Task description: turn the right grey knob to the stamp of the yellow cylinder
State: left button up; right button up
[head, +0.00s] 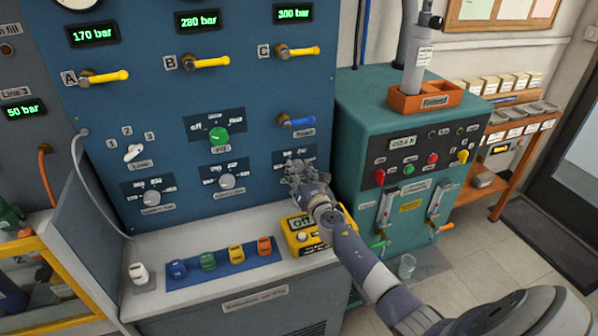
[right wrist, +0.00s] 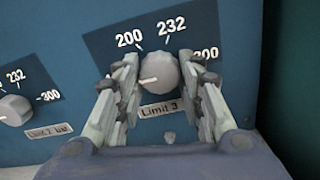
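The right grey knob (right wrist: 160,77), above a "Limit 3" label, is round with a white pointer mark on its left side, pointing left. Its scale reads 200, 232 and 300. My right gripper (right wrist: 160,72) is open, its fingers on either side of the knob; I cannot tell whether they touch it. My left gripper is not in view. I cannot make out a yellow cylinder; a grey cylinder (head: 418,68) stands in an orange holder (head: 405,103), its label too small to read.
Two more grey knobs, the middle (head: 227,181) and left (head: 152,198), sit on the blue panel (head: 200,125). A yellow box (head: 296,240) stands below my right gripper. Several coloured pieces sit on a blue strip (head: 185,279). A teal cabinet (head: 362,112) stands at right.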

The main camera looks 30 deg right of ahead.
jog(key=shift+c, duration=1)
jog(key=m+b, duration=0.1)
jog(key=m, duration=0.4)
jog(key=shift+a, duration=0.1)
jog(key=m+b, duration=0.1)
jog(key=m, duration=0.5)
jog(key=shift+m, duration=0.3)
jog(key=o, duration=1.1)
jog(key=shift+c, duration=0.2)
